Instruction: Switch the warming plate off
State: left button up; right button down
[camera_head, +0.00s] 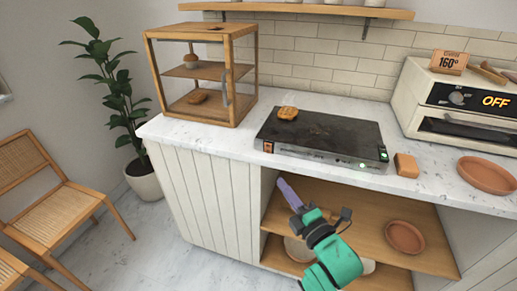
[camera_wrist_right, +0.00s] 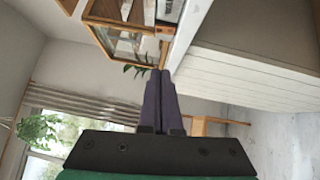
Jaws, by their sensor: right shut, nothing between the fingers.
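The warming plate (camera_head: 325,132) is a flat black slab on the white counter. A small orange-marked part (camera_head: 268,147) sits at its front left corner. A small green light (camera_head: 362,165) shows on its front face, and another green mark (camera_head: 383,153) is at its right corner. A brown pastry (camera_head: 288,113) lies on its top. My right gripper (camera_head: 283,184) is shut and empty, in front of the open shelf and below the counter edge, apart from the plate. Its purple fingers (camera_wrist_right: 158,76) are together in the right wrist view. My left gripper is out of view.
A wooden display case (camera_head: 203,112) stands at the counter's left. A toaster oven (camera_head: 460,105) reading OFF stands right, near a terracotta plate (camera_head: 488,174) and a small orange-brown block (camera_head: 406,165). Below is a wooden shelf (camera_head: 350,213) with a terracotta dish (camera_head: 405,236).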

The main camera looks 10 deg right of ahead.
jog(key=s, duration=0.1)
jog(key=p, duration=0.2)
send_near(265, 146)
jog(key=a, duration=0.1)
jog(key=w+a, duration=0.2)
jog(key=shift+w+a+r, duration=0.15)
jog(key=shift+w+r, duration=0.05)
jog(key=shift+r, duration=0.1)
jog(key=shift+w+d, duration=0.4)
jog(key=shift+w, duration=0.2)
jog(key=shift+w+d, duration=0.35)
jog(key=shift+w, duration=0.25)
jog(key=shift+w+d, duration=0.35)
jog(key=shift+d, duration=0.05)
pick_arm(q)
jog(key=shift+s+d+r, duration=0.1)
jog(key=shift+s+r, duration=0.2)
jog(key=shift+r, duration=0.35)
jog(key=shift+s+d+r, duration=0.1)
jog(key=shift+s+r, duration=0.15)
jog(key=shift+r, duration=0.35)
pick_arm(e)
jog(key=shift+a, duration=0.1)
